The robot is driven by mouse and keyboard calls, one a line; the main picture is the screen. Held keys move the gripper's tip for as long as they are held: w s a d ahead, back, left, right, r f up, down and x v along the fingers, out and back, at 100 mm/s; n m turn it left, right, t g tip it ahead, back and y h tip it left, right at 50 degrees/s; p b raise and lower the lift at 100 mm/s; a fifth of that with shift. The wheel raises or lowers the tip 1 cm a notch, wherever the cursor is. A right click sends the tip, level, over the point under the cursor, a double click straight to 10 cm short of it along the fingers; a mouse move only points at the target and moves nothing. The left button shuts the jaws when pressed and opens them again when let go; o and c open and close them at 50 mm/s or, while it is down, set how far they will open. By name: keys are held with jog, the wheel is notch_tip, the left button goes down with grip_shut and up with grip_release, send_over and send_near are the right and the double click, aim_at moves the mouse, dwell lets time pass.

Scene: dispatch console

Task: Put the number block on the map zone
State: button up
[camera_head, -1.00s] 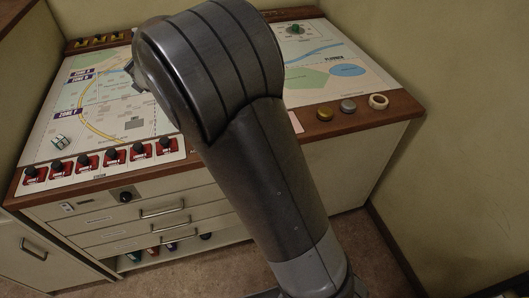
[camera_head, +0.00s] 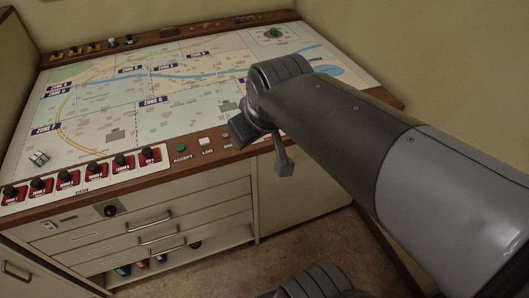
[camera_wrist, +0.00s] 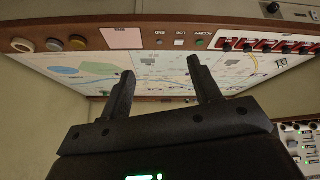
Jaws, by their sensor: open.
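The number block (camera_head: 39,158), a small white cube with green marks, sits on the map board (camera_head: 200,115) at its left front corner, below the ZONE F label (camera_head: 45,129). The map is split into several zones; one label reads ZONE G (camera_head: 151,100) near the middle. My gripper shows in the wrist view (camera_wrist: 160,68) with its two dark fingers apart and nothing between them. In the head view my arm reaches in from the right and its end is at the console's front edge, far right of the block.
A row of red switches with black knobs (camera_head: 95,172) lines the front edge near the block. Green ACCEPT (camera_head: 181,149) and white LOG (camera_head: 204,141) buttons are right of it. Drawers (camera_head: 160,235) lie below. My arm hides the board's right front.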

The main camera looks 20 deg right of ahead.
jog(key=s+f+m, duration=0.2)
jog(key=s+m, duration=0.1)
jog(key=s, duration=0.3)
jog(key=shift+d+g, duration=0.3)
jog(key=shift+g, duration=0.1)
dwell(0.7)
